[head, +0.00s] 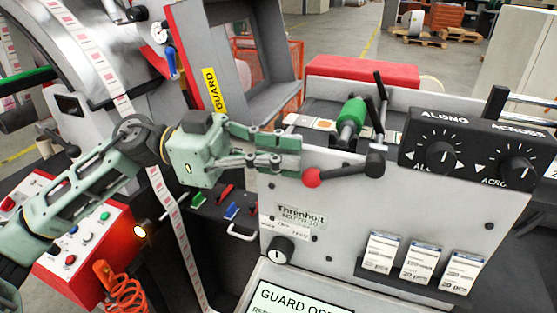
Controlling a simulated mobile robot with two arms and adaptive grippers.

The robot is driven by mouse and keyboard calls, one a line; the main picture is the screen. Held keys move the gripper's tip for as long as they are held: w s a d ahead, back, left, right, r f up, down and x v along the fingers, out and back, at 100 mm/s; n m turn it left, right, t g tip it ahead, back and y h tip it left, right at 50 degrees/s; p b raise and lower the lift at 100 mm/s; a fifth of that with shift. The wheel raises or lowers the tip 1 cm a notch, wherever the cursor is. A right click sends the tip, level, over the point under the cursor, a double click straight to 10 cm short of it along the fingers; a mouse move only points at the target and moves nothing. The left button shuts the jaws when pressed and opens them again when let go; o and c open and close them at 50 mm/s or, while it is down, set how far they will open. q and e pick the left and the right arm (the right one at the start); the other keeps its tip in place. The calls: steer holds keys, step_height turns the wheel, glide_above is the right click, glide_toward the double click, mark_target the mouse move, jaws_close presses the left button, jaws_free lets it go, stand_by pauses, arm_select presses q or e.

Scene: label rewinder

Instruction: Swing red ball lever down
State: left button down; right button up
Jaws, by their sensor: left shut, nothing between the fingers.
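The red ball lever (345,171) is on the upper front of the grey machine panel in the head view. My left gripper (300,153) comes in from the left and is shut and empty. Its fingertips are just above and slightly left of the red ball in the picture. I cannot tell whether they touch the ball. My right gripper is not in view.
A black knob box (478,150) stands right of the lever. A green roller (351,117) and a black upright handle (380,95) sit behind it. A red-framed guard (205,60) rises behind my left gripper.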

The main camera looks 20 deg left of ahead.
mark_target(305, 181)
arm_select(q)
steer(key=f+h+b, duration=0.2)
steer(key=d+f+b, duration=0.1)
steer(key=f, duration=0.1)
steer(key=shift+n+h, duration=0.3)
steer(key=shift+h, duration=0.1)
steer(key=shift+d+f+p, duration=0.2)
steer(key=shift+d+f, duration=0.15)
steer(key=shift+f, duration=0.2)
steer(key=shift+d+f+p, duration=0.15)
steer(key=shift+d+f, duration=0.15)
steer(key=shift+f, duration=0.2)
